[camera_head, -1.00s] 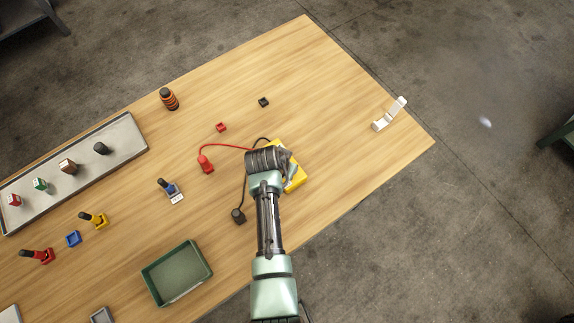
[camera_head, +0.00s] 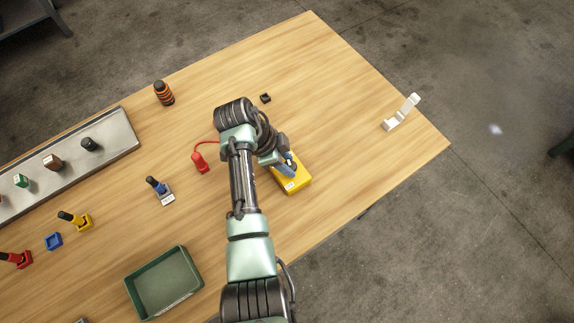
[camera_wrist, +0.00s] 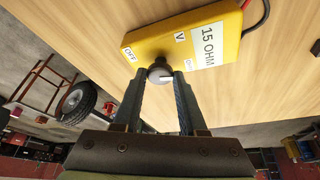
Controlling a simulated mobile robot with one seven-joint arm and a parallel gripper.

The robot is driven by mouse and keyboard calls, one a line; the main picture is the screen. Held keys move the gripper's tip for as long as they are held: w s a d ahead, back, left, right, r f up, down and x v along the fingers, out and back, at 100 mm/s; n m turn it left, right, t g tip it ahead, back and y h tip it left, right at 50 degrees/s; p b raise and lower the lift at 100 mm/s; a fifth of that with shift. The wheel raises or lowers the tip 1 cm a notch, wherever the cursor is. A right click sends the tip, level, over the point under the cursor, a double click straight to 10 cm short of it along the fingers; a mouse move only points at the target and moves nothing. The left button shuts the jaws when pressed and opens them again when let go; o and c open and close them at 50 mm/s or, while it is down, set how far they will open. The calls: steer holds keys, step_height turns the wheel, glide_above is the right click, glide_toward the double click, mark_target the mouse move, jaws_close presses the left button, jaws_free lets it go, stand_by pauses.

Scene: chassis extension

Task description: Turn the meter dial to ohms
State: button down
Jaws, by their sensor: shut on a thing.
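The yellow meter (camera_head: 298,186) lies on the wooden table, partly covered by my gripper (camera_head: 286,166). In the wrist view the meter (camera_wrist: 150,38) shows a white panel reading "15 OHM" (camera_wrist: 209,44) and labels "OFF" (camera_wrist: 130,54) and "V" (camera_wrist: 180,37). A third label (camera_wrist: 187,65), near the panel, is partly hidden by a finger. The dark round dial (camera_wrist: 157,69) has a white mark on its right side, toward that third label. My gripper (camera_wrist: 159,75) is shut on the dial, one finger on each side.
A red probe (camera_head: 199,163) with a red lead lies left of my arm. A white bracket (camera_head: 402,112) is at the right edge. The table's back right is mostly clear.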

steer(key=shift+w+f+m+g+b, duration=0.1)
steer(key=shift+m+g+b, duration=0.6)
steer(key=shift+m+b, duration=0.9)
steer(key=shift+m, duration=0.3)
steer(key=shift+c, duration=2.2)
jaws_free()
steer(key=p+v, duration=0.2)
steer(key=v, duration=1.1)
steer(key=shift+w+d, duration=0.1)
